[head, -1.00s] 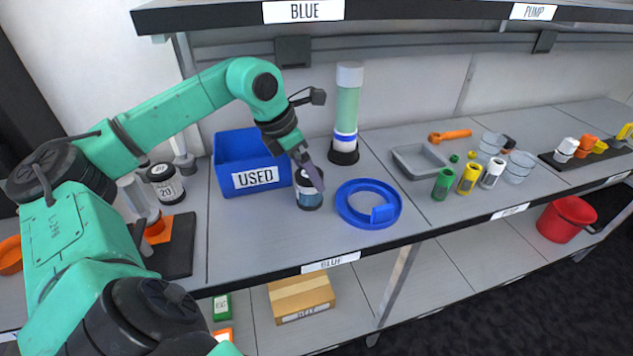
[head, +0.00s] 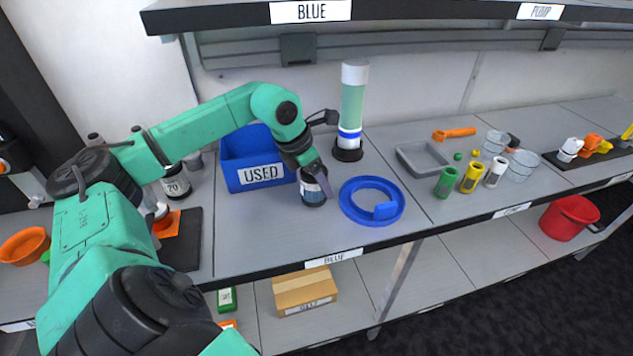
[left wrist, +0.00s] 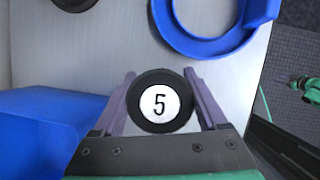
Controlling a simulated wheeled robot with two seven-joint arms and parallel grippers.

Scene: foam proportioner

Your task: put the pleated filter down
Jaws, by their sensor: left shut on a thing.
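The pleated filter (head: 313,190) is a short upright cylinder with dark end caps and a pale and blue side. It stands at the counter beside the blue USED bin; I cannot tell whether its base touches the surface. My left gripper (head: 314,176) reaches it from above and is shut on it. In the left wrist view, the filter's round black top with a white "5" disc (left wrist: 160,101) sits between the two purple fingers (left wrist: 160,92). A small teal and black part (left wrist: 308,86) at that view's right edge may be my right gripper; its jaws are unclear.
The blue USED bin (head: 233,174) is close on the filter's left. A blue ring-shaped holder (head: 353,212) lies close on its right. A tall green-filled column (head: 352,105) stands behind. The counter's front edge (head: 300,268) is near; bare counter lies in front of the filter.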

